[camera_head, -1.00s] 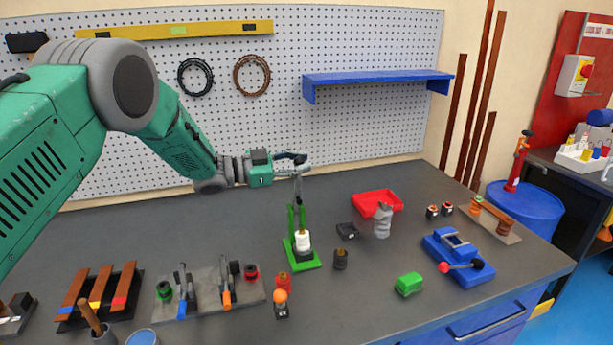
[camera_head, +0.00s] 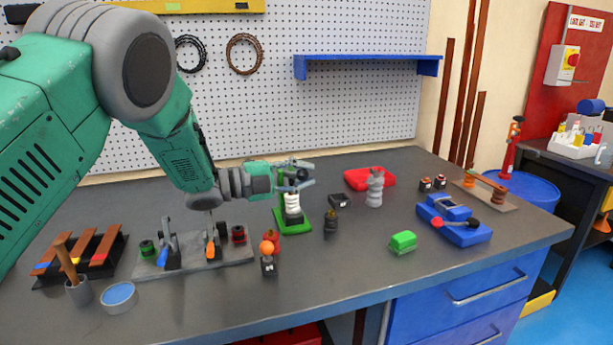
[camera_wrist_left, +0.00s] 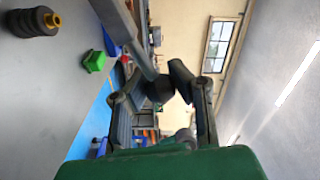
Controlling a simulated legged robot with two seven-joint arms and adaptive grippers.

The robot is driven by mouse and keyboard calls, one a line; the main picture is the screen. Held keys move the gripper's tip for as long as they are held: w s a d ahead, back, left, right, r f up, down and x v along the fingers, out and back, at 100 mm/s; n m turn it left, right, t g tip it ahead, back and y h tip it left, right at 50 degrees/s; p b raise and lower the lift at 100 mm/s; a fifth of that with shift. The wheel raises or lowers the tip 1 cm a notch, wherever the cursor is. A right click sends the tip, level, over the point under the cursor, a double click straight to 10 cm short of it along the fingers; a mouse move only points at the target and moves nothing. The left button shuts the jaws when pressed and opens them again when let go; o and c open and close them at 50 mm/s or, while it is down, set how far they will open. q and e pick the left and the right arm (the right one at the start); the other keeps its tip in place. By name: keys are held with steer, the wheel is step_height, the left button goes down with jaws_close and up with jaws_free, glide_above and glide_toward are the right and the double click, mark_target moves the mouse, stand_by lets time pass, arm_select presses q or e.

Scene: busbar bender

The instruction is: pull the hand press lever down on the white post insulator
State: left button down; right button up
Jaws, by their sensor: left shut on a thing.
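The hand press has a green base (camera_head: 296,225) and stands mid-bench. The white post insulator (camera_head: 292,206) stands upright in it. My left gripper (camera_head: 299,179) is low beside the top of the press, just above the insulator, and partly hides the press frame. It is shut on the grey press lever, whose bar (camera_wrist_left: 138,42) runs down to the fingertips (camera_wrist_left: 170,88) in the left wrist view. In the head view the lever is mostly hidden by the gripper. Whether the press ram touches the insulator cannot be told. My right gripper is not in view.
A dark post (camera_head: 331,222) and a red part with an orange ball (camera_head: 268,247) stand near the press. A tool plate (camera_head: 195,255) lies to the left. A red tray (camera_head: 358,180), grey insulator (camera_head: 375,188) and green block (camera_head: 403,242) are to the right.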

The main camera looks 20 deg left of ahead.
arm_select(q)
steer(key=shift+s+f+m+b, duration=0.25)
steer(key=shift+f+m+b, duration=0.5)
steer(key=shift+f+b, duration=0.45)
steer(key=shift+s+f+m+b, duration=0.25)
steer(key=shift+f+m+b, duration=0.5)
steer(key=shift+f+b, duration=0.4)
steer(key=c, duration=1.7)
jaws_free()
steer(key=o, duration=0.4)
steer(key=shift+s+a, duration=0.1)
steer(key=shift+a, duration=0.25)
